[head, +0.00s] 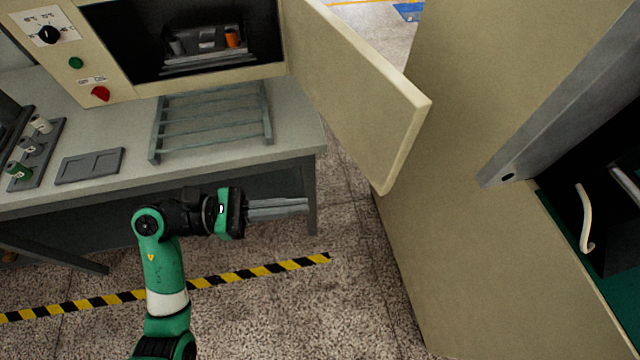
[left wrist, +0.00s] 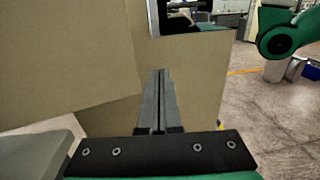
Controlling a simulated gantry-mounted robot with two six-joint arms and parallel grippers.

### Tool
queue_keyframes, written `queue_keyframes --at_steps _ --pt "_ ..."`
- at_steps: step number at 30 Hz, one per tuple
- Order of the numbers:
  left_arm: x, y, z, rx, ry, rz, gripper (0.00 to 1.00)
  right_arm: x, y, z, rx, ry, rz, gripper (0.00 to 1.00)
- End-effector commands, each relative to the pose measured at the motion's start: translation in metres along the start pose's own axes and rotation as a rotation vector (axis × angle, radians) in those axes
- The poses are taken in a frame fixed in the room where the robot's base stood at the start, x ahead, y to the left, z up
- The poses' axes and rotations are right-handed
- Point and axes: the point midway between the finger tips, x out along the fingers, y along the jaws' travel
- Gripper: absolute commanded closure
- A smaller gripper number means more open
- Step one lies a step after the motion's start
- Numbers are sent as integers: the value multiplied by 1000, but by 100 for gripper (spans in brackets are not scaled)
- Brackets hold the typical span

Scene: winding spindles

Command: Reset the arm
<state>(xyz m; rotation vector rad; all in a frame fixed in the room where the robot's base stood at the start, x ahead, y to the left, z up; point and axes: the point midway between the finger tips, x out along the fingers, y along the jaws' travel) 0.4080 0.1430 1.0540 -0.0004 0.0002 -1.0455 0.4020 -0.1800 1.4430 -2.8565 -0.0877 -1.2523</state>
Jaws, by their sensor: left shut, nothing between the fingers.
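My left gripper (head: 306,206) is in the head view, in front of the grey table's front edge and above the floor. Its long grey fingers point to the right and lie together, with nothing held. In the left wrist view the fingers (left wrist: 161,75) also lie side by side, pointing at a beige cabinet. My right gripper does not show in the head view. In the left wrist view a green arm link (left wrist: 285,40) of mine shows at the upper right, with no fingers visible.
A beige oven-like box (head: 180,75) with an open door (head: 365,95) stands on the table (head: 225,155). Inside are an orange spindle (head: 232,38) and others. A slatted rack (head: 210,120), an empty tray (head: 90,166) and a spindle holder (head: 45,150) are on the table. A tall cabinet (head: 480,250) stands right.

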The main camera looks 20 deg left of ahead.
Motion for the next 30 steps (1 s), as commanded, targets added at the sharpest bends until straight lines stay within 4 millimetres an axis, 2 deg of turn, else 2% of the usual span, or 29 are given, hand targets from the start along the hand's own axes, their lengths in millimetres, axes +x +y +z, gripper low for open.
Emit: queue_keyframes --at_steps 4,14,17,19,20,22,23,25,28,30 --pt "-11 -4 0 0 0 0 100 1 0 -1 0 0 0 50" --pt "-11 -5 0 0 0 -1 100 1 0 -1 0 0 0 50" --pt "-3 -10 2 6 -1 -26 100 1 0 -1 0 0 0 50" --pt "14 -17 17 48 -5 -78 100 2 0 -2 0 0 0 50" --pt "23 -23 28 82 -10 -108 100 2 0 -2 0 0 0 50" --pt "41 -44 64 169 -63 -197 100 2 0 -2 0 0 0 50" --pt "47 -54 85 202 -112 -231 100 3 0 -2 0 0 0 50" --pt "53 -78 141 247 -268 -294 100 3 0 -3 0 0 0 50" --pt "44 -112 224 221 -527 -383 100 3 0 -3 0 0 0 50" --pt "23 -133 279 146 -716 -462 100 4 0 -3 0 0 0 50"
